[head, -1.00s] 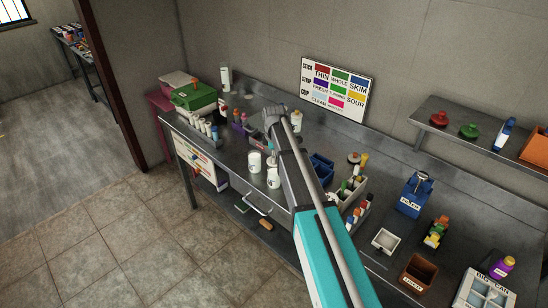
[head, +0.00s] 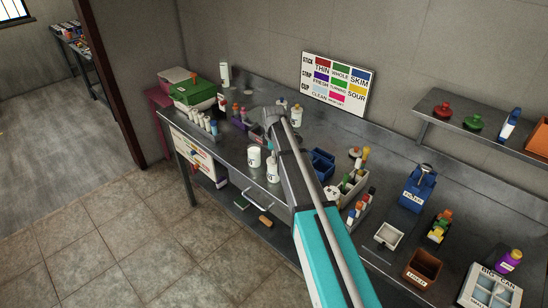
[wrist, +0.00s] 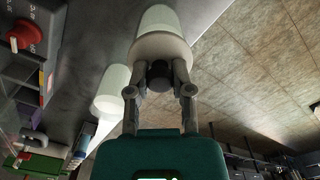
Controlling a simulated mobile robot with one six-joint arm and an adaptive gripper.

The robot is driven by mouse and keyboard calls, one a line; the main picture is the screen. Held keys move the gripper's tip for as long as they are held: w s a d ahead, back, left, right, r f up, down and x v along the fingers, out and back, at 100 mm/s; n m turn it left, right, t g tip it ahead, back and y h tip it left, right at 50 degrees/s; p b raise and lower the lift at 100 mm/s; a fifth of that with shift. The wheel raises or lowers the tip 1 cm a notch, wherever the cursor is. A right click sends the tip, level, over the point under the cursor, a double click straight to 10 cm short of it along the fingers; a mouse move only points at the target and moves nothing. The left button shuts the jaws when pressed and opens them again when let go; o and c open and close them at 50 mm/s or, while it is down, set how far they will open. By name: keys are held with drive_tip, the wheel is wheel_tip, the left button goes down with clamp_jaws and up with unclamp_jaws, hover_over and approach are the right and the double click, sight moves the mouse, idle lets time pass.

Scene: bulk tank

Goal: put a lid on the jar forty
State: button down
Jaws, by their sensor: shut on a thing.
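My gripper (wrist: 160,88) is shut on the dark knob (wrist: 160,73) of a pale round lid (wrist: 160,50) in the wrist view. The lid lines up with a white jar (wrist: 158,18) beyond it; I cannot tell whether it touches the rim. A second white jar (wrist: 110,88) stands beside it. In the head view two white labelled jars, one to the left (head: 254,157) and one to the right (head: 272,172), stand near the bench's front edge. Their numbers are too small to read. My arm hides the gripper there.
A red lid (head: 442,110) and a green lid (head: 473,123) sit on the wall shelf. A white bottle (head: 297,116) stands behind my arm. Blue bins (head: 320,163) and a bottle caddy (head: 350,186) are to the right. A green box (head: 194,93) is at the far left.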

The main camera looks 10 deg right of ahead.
drive_tip(key=shift+c, duration=2.2)
unclamp_jaws()
